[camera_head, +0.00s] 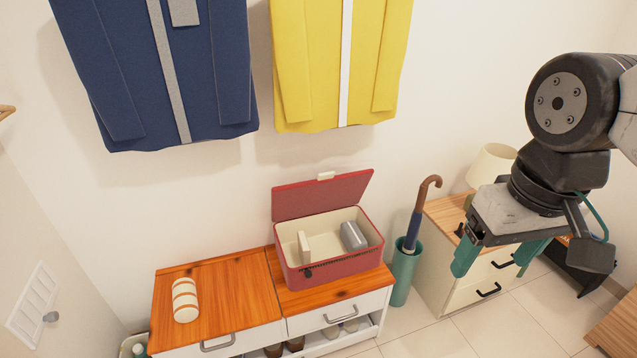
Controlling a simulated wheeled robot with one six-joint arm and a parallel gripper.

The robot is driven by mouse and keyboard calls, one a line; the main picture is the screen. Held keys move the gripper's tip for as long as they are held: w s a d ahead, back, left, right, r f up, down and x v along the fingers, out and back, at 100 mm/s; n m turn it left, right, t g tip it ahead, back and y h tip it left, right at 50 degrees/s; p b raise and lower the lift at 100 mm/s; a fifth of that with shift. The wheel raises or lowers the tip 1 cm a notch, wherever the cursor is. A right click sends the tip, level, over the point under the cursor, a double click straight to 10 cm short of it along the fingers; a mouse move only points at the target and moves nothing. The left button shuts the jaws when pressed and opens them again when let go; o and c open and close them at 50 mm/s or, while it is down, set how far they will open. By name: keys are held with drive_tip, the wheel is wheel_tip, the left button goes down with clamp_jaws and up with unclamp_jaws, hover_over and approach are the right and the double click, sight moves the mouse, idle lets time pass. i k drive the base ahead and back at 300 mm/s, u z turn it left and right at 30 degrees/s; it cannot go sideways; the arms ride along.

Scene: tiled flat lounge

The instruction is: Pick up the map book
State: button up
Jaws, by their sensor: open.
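I cannot pick out a map book for certain. A red box (330,268) with its lid raised stands on the wooden top of a low cabinet. Inside it are an upright cream block (304,247) and a grey rounded object (353,236); I cannot tell whether either is a book. My gripper (497,257) is at the right, with its two teal fingers apart and nothing seen between them. It is well to the right of the red box, in front of the white drawer unit in the picture.
A white-and-brown striped roll (185,300) lies on the cabinet (226,290). A teal stand (403,272) holds an umbrella (416,222). A lamp (490,166) stands on the drawer unit (448,268). Blue (165,75) and yellow (310,65) coats hang above. Tiled floor shows at lower right.

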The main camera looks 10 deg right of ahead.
sight(304, 249)
drive_tip(key=u, duration=0.25)
drive_tip(key=i, duration=0.95)
drive_tip(key=u, duration=0.65)
